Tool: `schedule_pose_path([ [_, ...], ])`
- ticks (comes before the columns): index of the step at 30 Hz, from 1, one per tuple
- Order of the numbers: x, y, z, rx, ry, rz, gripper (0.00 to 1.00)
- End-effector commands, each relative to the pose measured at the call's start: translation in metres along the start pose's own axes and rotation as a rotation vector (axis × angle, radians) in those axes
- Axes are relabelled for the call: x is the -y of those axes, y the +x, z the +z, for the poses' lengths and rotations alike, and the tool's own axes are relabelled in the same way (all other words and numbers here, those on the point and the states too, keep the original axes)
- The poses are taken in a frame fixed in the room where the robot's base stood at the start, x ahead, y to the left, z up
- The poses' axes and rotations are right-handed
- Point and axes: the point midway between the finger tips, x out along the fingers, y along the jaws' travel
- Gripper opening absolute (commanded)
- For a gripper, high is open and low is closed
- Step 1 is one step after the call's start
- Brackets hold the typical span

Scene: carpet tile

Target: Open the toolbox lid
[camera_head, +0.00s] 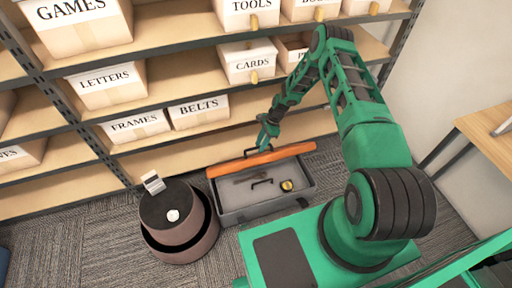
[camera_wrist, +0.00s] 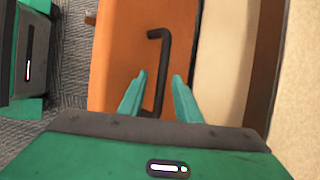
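The grey toolbox (camera_head: 240,213) stands on the carpet with its inside showing. Its orange lid (camera_head: 262,160) is raised along the back edge, seen nearly edge-on; in the wrist view the lid's orange face (camera_wrist: 118,50) fills the middle. A black bar handle (camera_wrist: 165,55) is on that face. My gripper (camera_head: 268,138) is at the lid's top edge, behind it. In the wrist view my gripper (camera_wrist: 159,77) is open, its two green fingers apart with part of the handle showing between them. I cannot tell whether the fingers touch the handle or lid.
Small tools and a round brass-coloured item (camera_head: 287,185) lie in the toolbox. A round brown stool-like unit (camera_head: 180,235) with small items on top stands close on the left. Shelves with labelled boxes (camera_head: 200,112) rise behind. A wooden table (camera_head: 490,140) is at right.

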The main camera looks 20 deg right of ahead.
Motion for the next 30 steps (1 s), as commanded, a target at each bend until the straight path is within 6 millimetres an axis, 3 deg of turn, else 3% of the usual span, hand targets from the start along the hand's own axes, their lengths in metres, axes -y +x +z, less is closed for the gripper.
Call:
schedule_pose_path([
  [15,0.001,-0.086,0.001,0.002,-0.001,0.001,0.31],
  [21,0.001,-0.099,0.001,0.002,-0.001,0.001,0.31],
  [29,0.000,-0.100,0.001,0.002,-0.002,0.002,0.31],
  [30,0.001,-0.100,0.001,0.002,-0.002,0.002,0.24],
])
